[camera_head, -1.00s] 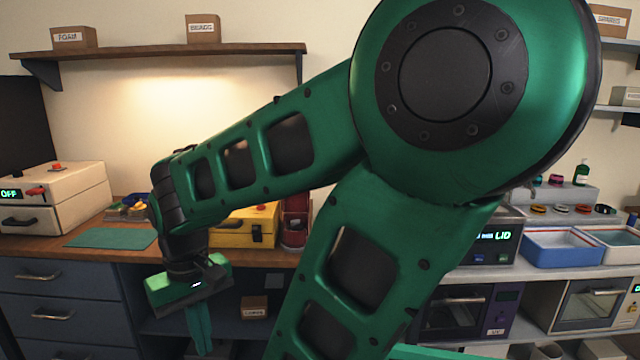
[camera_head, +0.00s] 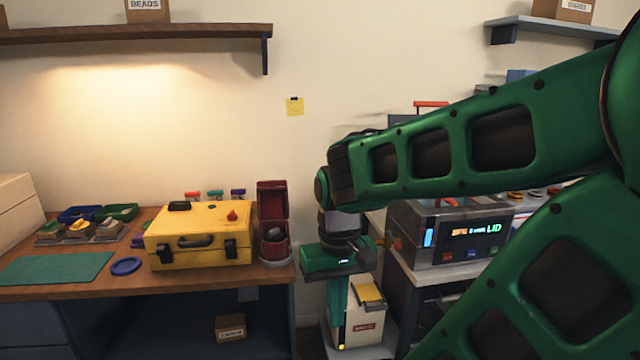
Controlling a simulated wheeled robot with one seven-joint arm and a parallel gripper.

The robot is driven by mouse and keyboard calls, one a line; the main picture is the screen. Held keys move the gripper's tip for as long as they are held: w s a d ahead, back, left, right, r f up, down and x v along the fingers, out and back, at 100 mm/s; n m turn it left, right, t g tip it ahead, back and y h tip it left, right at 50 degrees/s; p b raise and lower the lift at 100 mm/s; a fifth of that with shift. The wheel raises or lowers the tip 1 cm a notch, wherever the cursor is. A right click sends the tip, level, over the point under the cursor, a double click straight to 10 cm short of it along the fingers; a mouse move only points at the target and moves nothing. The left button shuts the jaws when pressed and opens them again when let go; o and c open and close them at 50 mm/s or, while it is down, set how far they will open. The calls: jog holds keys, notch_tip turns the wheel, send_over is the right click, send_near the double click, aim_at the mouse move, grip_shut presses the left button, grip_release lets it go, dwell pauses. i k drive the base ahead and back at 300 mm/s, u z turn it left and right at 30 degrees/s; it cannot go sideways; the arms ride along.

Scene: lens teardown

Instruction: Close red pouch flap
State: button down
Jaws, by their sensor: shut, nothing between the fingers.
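The dark red pouch (camera_head: 273,240) stands upright at the right end of the wooden workbench. Its flap (camera_head: 272,198) stands raised above the pouch's front opening, and a dark rounded thing shows inside. My gripper (camera_head: 337,318) hangs down to the right of the pouch, past the bench's end and lower than the pouch. Its teal fingers are shut with nothing seen between them. The fingertips are hard to make out against the boxes behind. The gripper is apart from the pouch.
A yellow case (camera_head: 200,238) stands just left of the pouch. A blue ring (camera_head: 126,266) and a green mat (camera_head: 55,268) lie further left. A grey machine (camera_head: 455,232) with a lit display stands right of my gripper. A white box (camera_head: 362,325) stands low behind the fingers.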

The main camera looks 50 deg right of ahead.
aim_at(272, 196)
jog(key=z, duration=0.8)
jog(key=i, duration=1)
jog(key=u, duration=0.4)
jog(key=k, duration=1.05)
jog(key=z, duration=0.25)
jog(key=i, duration=0.85)
